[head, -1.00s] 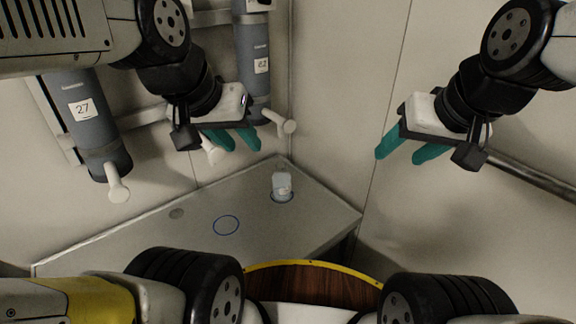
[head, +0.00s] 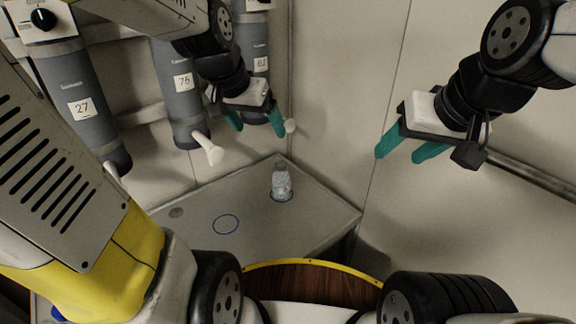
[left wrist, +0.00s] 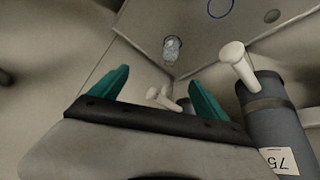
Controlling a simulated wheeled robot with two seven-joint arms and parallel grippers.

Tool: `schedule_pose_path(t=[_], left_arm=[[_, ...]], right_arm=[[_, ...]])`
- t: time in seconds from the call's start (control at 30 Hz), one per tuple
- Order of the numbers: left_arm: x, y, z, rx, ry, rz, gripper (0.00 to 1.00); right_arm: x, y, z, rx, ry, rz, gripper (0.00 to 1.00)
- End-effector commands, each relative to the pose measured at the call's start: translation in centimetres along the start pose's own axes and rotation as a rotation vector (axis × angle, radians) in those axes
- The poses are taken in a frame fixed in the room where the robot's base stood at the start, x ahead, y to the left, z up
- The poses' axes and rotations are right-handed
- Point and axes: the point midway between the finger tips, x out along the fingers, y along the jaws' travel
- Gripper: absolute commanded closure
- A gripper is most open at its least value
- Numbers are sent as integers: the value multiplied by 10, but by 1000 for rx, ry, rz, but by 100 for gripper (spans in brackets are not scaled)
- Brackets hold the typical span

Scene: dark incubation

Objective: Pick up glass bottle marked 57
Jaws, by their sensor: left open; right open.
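A clear glass bottle (head: 281,182) stands upright inside a blue ring at the back corner of the grey table (head: 255,232). It also shows in the left wrist view (left wrist: 171,48), beyond the fingertips; I cannot read a number on it. My left gripper (head: 256,124) is open and empty, above and to the left of the bottle, in front of a wall cylinder. In the left wrist view its teal fingers (left wrist: 158,82) are spread apart. My right gripper (head: 398,150) is open and empty, high at the right, well away from the bottle.
Grey wall cylinders marked 27 (head: 83,105) and 75 (head: 180,95) hang at the left, and another (head: 262,60) is behind my left gripper. White spouts (head: 208,149) stick out below them. An empty blue ring (head: 226,224) lies on the table, whose middle is clear.

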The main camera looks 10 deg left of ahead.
Motion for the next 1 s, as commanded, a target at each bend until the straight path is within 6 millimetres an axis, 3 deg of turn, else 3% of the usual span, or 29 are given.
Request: schedule_pose_path(t=[0.03, 0.23, 0.4, 0.53, 0.7, 1.0], left_arm=[[22, -6, -10, 24, -22, 5, 14], [110, -27, -40, 138, -64, 27, 14], [195, -44, -46, 223, -95, 54, 14], [249, -53, -42, 273, -110, 71, 14], [288, -59, -34, 307, -117, 82, 14], [320, -58, -29, 317, -119, 85, 14]], right_arm=[[0, 0, 0, 0, 0, 0, 45], [0, 0, 0, 0, 0, 0, 45], [0, 0, 0, 0, 0, 0, 45], [0, 0, 0, 0, 0, 0, 45], [0, 0, 0, 0, 0, 0, 45], [0, 0, 0, 0, 0, 0, 45]])
